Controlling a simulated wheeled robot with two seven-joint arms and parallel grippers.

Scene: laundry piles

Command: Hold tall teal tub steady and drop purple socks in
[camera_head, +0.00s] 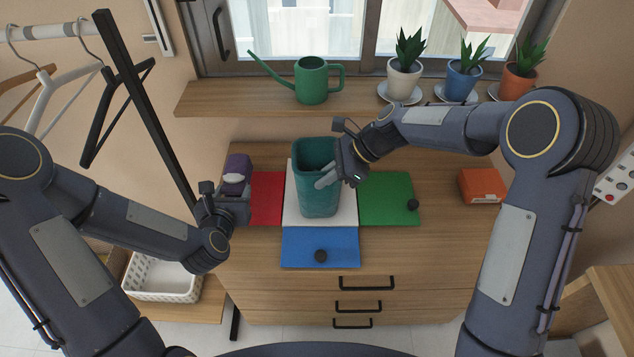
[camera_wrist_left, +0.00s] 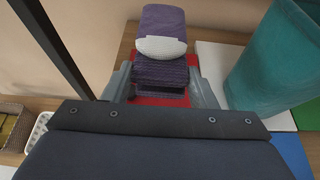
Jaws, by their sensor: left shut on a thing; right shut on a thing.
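The tall teal tub (camera_head: 318,200) stands upright on the white square mat (camera_head: 292,215) on the dresser top; it also shows at the right of the left wrist view (camera_wrist_left: 278,65). My right gripper (camera_head: 328,178) is shut on the tub's right side near the rim. The purple socks (camera_head: 237,170), a folded bundle with a pale band, are at the left end of the dresser, by the red mat (camera_head: 267,198). My left gripper (camera_head: 235,198) is shut on the purple socks, which show between its fingers in the left wrist view (camera_wrist_left: 162,72). The tub's inside bottom is hidden.
Green (camera_head: 385,195) and blue (camera_head: 320,250) mats, each with a black knob-like piece, flank the white one. An orange box (camera_head: 481,186) lies at right. A shelf (camera_head: 230,98) behind holds a green watering can (camera_head: 311,80) and potted plants. A black rack post (camera_head: 150,110) rises close left of the socks.

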